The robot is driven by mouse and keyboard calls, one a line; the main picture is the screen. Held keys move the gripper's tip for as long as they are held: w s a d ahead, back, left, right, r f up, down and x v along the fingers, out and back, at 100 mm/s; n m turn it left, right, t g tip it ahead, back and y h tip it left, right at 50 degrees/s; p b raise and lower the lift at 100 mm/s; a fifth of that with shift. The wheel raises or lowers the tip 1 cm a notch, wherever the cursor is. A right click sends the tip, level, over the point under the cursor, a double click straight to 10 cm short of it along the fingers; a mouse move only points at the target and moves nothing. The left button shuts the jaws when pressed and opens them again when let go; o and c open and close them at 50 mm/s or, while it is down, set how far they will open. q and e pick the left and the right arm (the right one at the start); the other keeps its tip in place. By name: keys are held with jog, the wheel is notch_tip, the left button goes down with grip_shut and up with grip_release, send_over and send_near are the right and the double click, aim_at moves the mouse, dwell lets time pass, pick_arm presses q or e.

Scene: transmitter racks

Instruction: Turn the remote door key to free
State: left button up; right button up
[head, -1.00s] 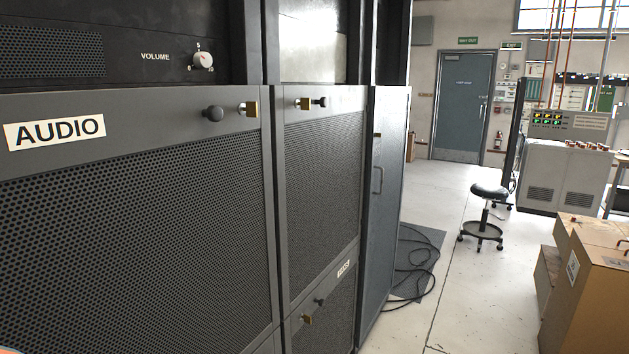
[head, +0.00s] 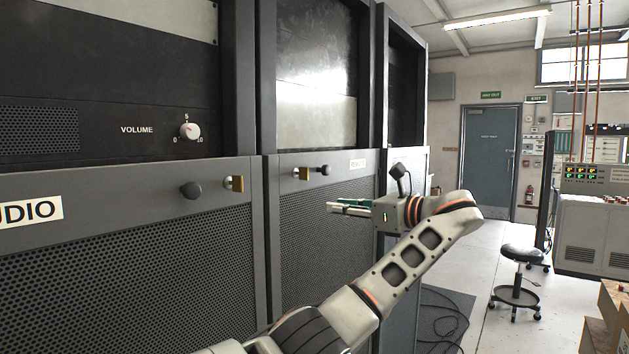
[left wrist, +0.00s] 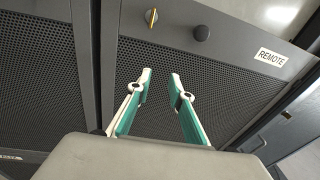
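The remote door (head: 318,235) is a grey mesh panel with a white label (head: 358,163), which reads REMOTE in the left wrist view (left wrist: 270,57). Its brass key (head: 302,173) is at the door's upper left, beside a black knob (head: 322,170). The key (left wrist: 151,17) and knob (left wrist: 202,33) also show at the top of the left wrist view. My left gripper (head: 335,208) is in front of this door, below and right of the key, apart from it. Its green and white fingers (left wrist: 160,75) are spread and empty. My right gripper is not in view.
The AUDIO door (head: 130,260) on the left has its own knob (head: 190,190) and brass key (head: 234,183). A volume dial (head: 190,131) sits above it. A stool (head: 515,275) and cardboard boxes (head: 606,325) stand right; open floor lies between racks and stool.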

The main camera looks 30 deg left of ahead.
pick_arm(q)
notch_tip(320, 180, up, 8)
jog(key=s+g+y, duration=0.1)
jog(key=s+g, duration=0.1)
jog(key=s, duration=0.1)
jog(key=w+a+p, duration=0.1)
jog(key=a, duration=0.7)
jog(key=shift+f+n, duration=0.25)
jog(key=shift+n, duration=0.05)
grip_shut()
